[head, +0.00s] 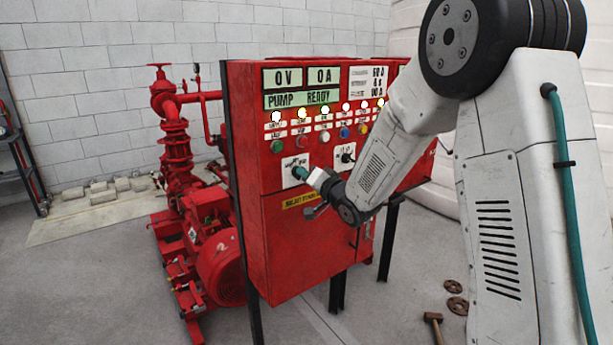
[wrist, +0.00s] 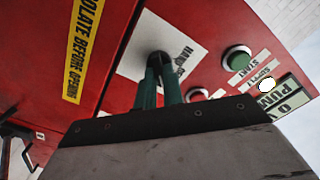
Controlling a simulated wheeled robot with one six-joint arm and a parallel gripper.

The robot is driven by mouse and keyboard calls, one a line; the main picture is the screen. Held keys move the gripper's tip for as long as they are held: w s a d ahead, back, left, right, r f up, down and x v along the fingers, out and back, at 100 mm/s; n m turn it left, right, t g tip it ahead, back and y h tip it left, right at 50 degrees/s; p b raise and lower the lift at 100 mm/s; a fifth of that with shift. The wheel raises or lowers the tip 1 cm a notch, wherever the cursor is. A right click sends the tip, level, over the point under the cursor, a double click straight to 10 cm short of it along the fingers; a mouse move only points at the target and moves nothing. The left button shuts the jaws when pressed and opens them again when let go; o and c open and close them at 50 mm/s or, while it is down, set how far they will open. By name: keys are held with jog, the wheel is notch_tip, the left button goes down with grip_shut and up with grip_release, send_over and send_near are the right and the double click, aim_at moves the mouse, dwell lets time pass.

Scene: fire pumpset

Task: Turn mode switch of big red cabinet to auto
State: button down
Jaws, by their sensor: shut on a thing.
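The big red cabinet (head: 290,235) stands in the middle of the head view, its front facing me. Its mode switch is a small black knob on a white plate (head: 289,164), at the left of the front panel below the buttons. In the wrist view the knob (wrist: 159,56) shows between the tips of my green fingers, on the plate (wrist: 135,65) with partly hidden lettering. My gripper (head: 300,173) is shut on the knob. The fingers cover most of it, so I cannot tell which position it points to.
A second black switch (head: 346,156) sits on a white plate to the right. Rows of lamps and coloured buttons lie above, including a green button (wrist: 236,58). A red pump (head: 215,255) stands left of the cabinet. A hammer (head: 433,323) and rusty rings (head: 457,305) lie on the floor.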

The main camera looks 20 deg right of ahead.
jog(key=shift+d, duration=0.1)
jog(key=c, duration=1.5)
grip_release()
jog(key=v, duration=0.7)
jog(key=shift+s, duration=0.4)
